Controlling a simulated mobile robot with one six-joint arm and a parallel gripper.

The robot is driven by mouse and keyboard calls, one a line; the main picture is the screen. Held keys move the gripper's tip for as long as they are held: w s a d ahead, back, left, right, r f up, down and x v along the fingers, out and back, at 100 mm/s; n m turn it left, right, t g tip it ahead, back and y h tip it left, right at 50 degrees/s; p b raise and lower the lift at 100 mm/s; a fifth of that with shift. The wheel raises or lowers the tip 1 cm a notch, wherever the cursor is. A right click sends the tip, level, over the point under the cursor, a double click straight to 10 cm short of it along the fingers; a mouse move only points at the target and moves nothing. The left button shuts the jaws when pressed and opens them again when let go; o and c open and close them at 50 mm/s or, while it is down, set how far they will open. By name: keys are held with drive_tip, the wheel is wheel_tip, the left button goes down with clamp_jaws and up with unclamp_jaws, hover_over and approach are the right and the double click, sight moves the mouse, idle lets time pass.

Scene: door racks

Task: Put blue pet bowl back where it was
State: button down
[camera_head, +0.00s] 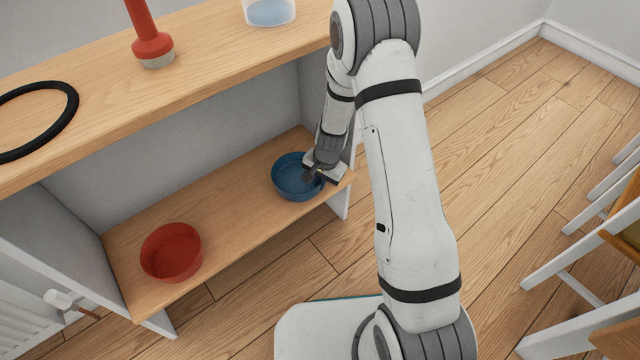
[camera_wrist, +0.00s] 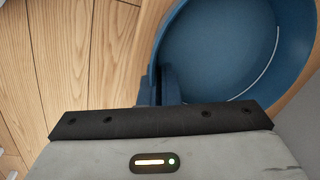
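The blue pet bowl (camera_head: 291,180) is at the right end of the lower shelf (camera_head: 225,205), upright. I cannot tell whether its base touches the board. My gripper (camera_head: 314,174) is at the bowl's right side. In the wrist view the blue bowl (camera_wrist: 220,50) fills the upper right. There my gripper's fingers (camera_wrist: 160,85) sit close together at its near left wall, one inside and one outside, and look shut on the rim. The fingertips are partly hidden by the bowl wall and the gripper body.
A red bowl (camera_head: 172,251) stands at the lower shelf's left end, with bare board between the bowls. The upper board (camera_head: 200,75) above carries a black ring (camera_head: 72,100), a red plunger-like object (camera_head: 150,40) and a clear container (camera_head: 269,12). Chairs (camera_head: 590,270) stand at right.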

drive_tip(key=shift+r, duration=0.1)
drive_tip(key=c, duration=2.1)
unclamp_jaws()
drive_tip(key=shift+f, duration=0.2)
drive_tip(key=o, duration=0.5)
drive_tip(key=shift+c, duration=0.2)
drive_tip(key=shift+r, duration=0.1)
drive_tip(key=s+d+r+n+p, duration=0.25)
drive_tip(key=s+r, duration=0.25)
drive_tip(key=r, duration=0.8)
drive_tip(key=s+d+r+n+p, duration=0.1)
drive_tip(key=s+d+r+p, duration=0.25)
drive_tip(key=r, duration=1.05)
drive_tip(key=s+d+r+n, duration=0.1)
drive_tip(key=s+d+r, duration=0.1)
drive_tip(key=s+r, duration=0.2)
drive_tip(key=s+d+r+n+h, duration=0.1)
drive_tip(key=s+d+r+n, duration=0.1)
drive_tip(key=s, duration=0.8)
drive_tip(key=shift+s+r+b, duration=0.25)
drive_tip(key=shift+r+b, duration=0.05)
drive_tip(key=shift+r, duration=0.55)
